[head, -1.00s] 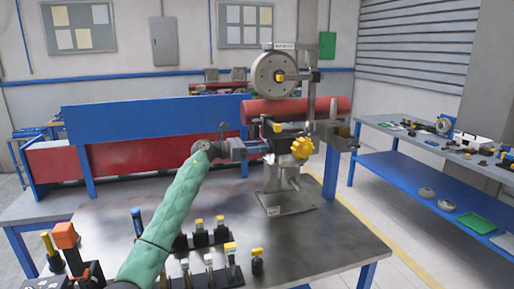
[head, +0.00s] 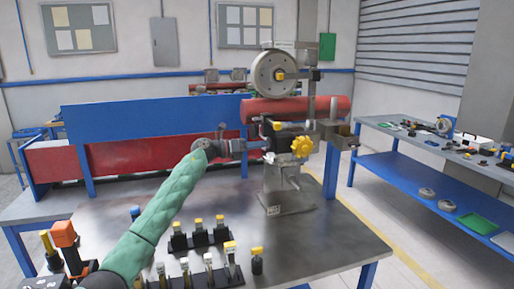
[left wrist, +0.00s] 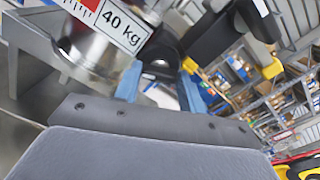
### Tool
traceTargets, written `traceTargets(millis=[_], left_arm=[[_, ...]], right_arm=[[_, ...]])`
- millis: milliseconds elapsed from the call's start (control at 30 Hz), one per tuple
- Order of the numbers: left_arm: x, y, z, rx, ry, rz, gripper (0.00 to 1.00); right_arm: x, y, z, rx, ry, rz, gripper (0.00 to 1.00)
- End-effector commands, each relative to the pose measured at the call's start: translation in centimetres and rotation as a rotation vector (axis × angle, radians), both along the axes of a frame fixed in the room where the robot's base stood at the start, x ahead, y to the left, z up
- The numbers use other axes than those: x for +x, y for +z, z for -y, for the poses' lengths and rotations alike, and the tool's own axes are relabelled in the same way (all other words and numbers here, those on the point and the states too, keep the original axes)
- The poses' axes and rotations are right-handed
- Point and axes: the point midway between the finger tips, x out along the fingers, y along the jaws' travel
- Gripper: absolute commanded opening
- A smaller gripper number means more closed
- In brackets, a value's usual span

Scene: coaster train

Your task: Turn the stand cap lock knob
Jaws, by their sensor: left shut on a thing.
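The metal stand (head: 283,185) stands upright on the table, with a round grey dial wheel (head: 275,74) at its top. A yellow lobed knob (head: 302,147) is on its front right, and a smaller yellow-ended part (head: 277,126) sits above and left of it. My left gripper (head: 260,147) reaches the stand's left side, left of the lobed knob. In the left wrist view its blue fingers (left wrist: 160,87) are shut on a dark part (left wrist: 158,68) beside the metal column with a "40 kg" label (left wrist: 121,25). I cannot tell for sure which part is the lock knob. My right gripper is not in view.
A red cylinder (head: 325,108) lies across behind the stand. Racks with several yellow-capped pieces (head: 200,236) stand at the table's front left. The table's front right (head: 320,245) is clear. A blue bench (head: 415,180) stands at the right.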

Motion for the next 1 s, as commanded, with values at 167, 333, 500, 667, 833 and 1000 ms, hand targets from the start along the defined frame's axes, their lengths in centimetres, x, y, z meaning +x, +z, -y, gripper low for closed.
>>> traceTargets(millis=[167,333,500,667,833,1000], left_arm=[[0.1,0.2,-0.2,-0.05,0.003,-0.157,0.17],[0.2,0.2,-0.2,-0.1,0.003,-0.31,0.17],[0.2,0.3,-0.2,-0.15,0.003,-0.464,0.17],[0.3,0.3,-0.2,-0.198,0.004,-0.609,0.17],[0.3,0.3,-0.3,-0.247,0.005,-0.754,0.17],[0.3,0.2,-0.3,-0.287,0.003,-0.879,0.17]], right_arm=[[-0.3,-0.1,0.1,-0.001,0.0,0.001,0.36],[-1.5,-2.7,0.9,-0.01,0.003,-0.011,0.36],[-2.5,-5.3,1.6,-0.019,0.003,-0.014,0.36],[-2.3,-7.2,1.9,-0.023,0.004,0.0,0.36],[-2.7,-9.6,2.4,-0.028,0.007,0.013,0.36],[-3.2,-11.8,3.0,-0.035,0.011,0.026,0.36]])
